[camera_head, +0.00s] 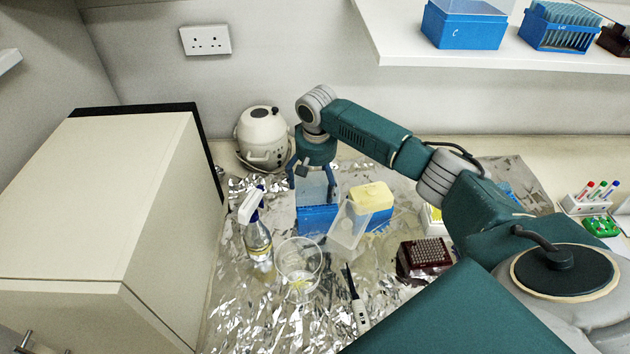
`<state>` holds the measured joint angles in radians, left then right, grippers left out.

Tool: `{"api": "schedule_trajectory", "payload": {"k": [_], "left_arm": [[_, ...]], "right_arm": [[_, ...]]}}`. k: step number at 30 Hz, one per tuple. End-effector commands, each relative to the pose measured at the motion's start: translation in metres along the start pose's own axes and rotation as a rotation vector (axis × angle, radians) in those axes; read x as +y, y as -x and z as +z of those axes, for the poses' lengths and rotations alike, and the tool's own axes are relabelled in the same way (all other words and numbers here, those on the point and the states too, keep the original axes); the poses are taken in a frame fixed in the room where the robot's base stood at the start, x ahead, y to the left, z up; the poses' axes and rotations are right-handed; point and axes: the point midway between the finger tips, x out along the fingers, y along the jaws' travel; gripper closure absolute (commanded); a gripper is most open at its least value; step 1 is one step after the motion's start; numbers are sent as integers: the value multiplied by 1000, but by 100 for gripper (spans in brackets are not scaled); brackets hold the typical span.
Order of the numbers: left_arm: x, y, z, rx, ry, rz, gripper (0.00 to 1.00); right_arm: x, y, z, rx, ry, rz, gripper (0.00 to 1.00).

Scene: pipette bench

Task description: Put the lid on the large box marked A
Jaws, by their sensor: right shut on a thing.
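My right gripper (314,183) points down at the middle of the bench, its blue fingers shut on a clear lid (317,191). The lid is directly above a blue box (318,220), at its top edge. I cannot tell whether it is seated or just above. No letter A is readable on this box. Right of it, a blue box with a yellow top (371,196) stands partly behind a tilted clear cover (348,226). My left gripper is not in view.
A spray bottle (258,245), a clear beaker (299,267), a pipette-like tool (358,305) and a dark red tube rack (425,254) stand or lie on the foil. A white appliance (263,136) is behind. The shelf holds a blue box marked C (463,27).

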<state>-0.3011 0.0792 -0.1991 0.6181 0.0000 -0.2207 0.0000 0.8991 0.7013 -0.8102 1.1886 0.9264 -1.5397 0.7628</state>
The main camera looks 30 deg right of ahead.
Motion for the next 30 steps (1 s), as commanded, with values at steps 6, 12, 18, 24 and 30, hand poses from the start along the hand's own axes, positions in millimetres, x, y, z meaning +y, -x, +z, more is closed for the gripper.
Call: {"api": "schedule_trajectory", "payload": {"k": [6, 12, 18, 24, 30], "left_arm": [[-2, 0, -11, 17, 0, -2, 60], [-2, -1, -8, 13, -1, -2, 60], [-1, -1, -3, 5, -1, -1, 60], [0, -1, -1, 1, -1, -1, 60], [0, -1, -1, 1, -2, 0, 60]], "right_arm": [[0, -2, 0, 0, 0, 0, 34], [0, -8, 0, 1, 0, 0, 34], [0, -14, 1, 0, 0, 0, 34], [0, -15, 1, 1, 0, 0, 34], [0, -16, 1, 0, 0, 0, 34]]}}
